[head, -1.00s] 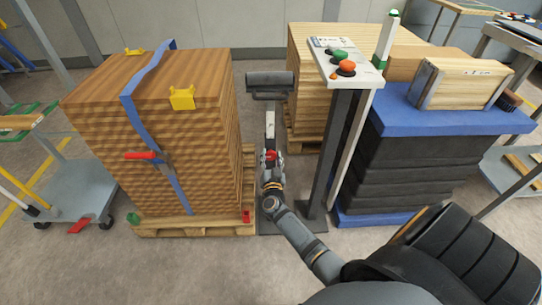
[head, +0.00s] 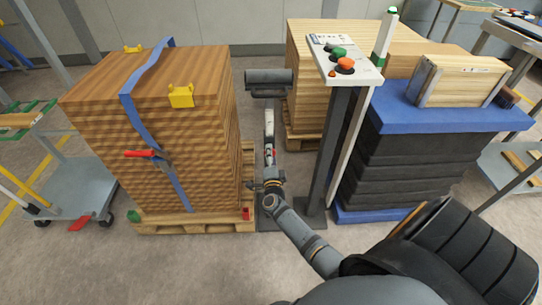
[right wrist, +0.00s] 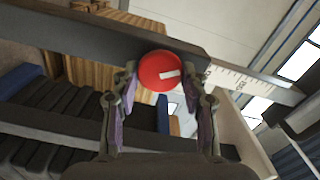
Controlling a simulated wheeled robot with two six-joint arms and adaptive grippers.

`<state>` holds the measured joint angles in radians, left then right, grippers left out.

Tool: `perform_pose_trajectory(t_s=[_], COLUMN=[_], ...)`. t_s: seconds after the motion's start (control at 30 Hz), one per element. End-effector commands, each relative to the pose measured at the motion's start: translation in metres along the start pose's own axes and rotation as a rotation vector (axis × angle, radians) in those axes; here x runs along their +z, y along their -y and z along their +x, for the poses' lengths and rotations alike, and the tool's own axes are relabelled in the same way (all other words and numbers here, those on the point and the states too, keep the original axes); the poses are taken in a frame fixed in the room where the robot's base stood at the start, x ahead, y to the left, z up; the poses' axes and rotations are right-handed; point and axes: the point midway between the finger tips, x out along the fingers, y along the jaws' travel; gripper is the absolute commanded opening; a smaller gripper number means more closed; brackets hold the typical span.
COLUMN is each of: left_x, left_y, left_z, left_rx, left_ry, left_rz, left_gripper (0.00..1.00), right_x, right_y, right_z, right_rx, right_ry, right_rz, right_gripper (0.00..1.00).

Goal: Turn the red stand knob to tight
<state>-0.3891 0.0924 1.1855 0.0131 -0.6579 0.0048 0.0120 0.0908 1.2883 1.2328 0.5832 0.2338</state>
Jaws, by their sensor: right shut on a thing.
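The red stand knob (right wrist: 157,72) is round with a white mark that points to the right in the right wrist view. It sits on the dark bar of the stand, beside a ruler scale (right wrist: 238,80). My right gripper (right wrist: 160,88) is shut on the knob, with one finger at each side of it. In the head view my right gripper (head: 270,162) is at the upright post of the roller stand (head: 269,125), low between the stacks. The knob is mostly hidden there by the gripper. My left gripper is not in view.
A strapped wood stack (head: 205,140) on a pallet stands close at the left of my right arm. A control panel (head: 345,62) on a dark post stands close at the right. Beyond it is a blue-topped dark stack (head: 430,122). The gap between is narrow.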

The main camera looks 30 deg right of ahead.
Motion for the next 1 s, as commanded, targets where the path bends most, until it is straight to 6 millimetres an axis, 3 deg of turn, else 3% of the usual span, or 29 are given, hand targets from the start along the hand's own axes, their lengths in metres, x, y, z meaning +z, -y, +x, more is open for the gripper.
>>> perform_pose_trajectory(t_s=[0.5, 1.0], left_x=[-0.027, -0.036], left_y=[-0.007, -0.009], left_z=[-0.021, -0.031], left_rx=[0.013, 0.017], left_ry=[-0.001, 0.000], left_rz=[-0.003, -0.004], left_gripper=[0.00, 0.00], right_x=[0.001, 0.001], right_y=[-0.004, -0.004], right_z=[0.000, -0.001], right_rx=[0.001, 0.002], right_ry=[0.000, 0.000], right_rz=[0.410, 0.548], right_gripper=[0.13, 0.13])
